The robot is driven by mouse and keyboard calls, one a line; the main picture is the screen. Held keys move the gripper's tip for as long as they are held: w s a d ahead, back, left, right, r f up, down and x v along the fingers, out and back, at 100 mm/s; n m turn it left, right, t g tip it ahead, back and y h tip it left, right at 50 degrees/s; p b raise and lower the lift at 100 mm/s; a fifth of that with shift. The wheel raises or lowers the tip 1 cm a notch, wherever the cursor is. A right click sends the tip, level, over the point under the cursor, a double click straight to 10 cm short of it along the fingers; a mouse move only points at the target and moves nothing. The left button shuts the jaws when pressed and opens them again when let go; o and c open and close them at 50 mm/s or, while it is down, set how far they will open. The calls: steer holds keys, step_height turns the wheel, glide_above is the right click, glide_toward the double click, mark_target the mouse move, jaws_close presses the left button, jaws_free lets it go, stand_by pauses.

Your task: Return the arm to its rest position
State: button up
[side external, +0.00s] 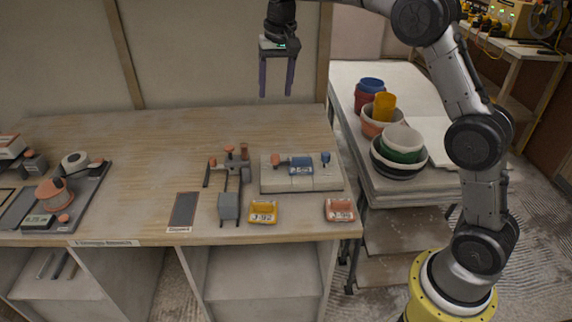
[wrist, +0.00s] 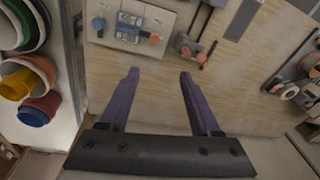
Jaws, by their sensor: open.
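My gripper (side external: 277,78) hangs above the back right part of the wooden workbench (side external: 150,140), fingers pointing down. Its two purple fingers are apart with nothing between them. In the wrist view the open fingers (wrist: 160,75) show over bare bench top. My arm rises from its yellow base at the right and bends over to the gripper. No part of the gripper touches anything on the bench.
A cart (side external: 350,75) with stacked bowls (side external: 400,146) stands right. The bench's back middle is clear.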

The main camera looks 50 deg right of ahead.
steer(key=s+a+r+n+t, duration=0.15)
steer(key=s+r, duration=0.35)
steer(key=s, duration=0.5)
steer(key=s+a+r+n+t, duration=0.1)
steer(key=s+a+r+t, duration=0.1)
steer(key=s+r, duration=0.55)
steer(key=s+a+f+n, duration=0.1)
steer(key=s+f+n, duration=0.3)
steer(key=s+f, duration=1)
steer(key=s, duration=0.4)
steer(key=shift+a+f+t, duration=0.15)
steer(key=shift+f+t, duration=0.05)
steer(key=shift+t, duration=0.15)
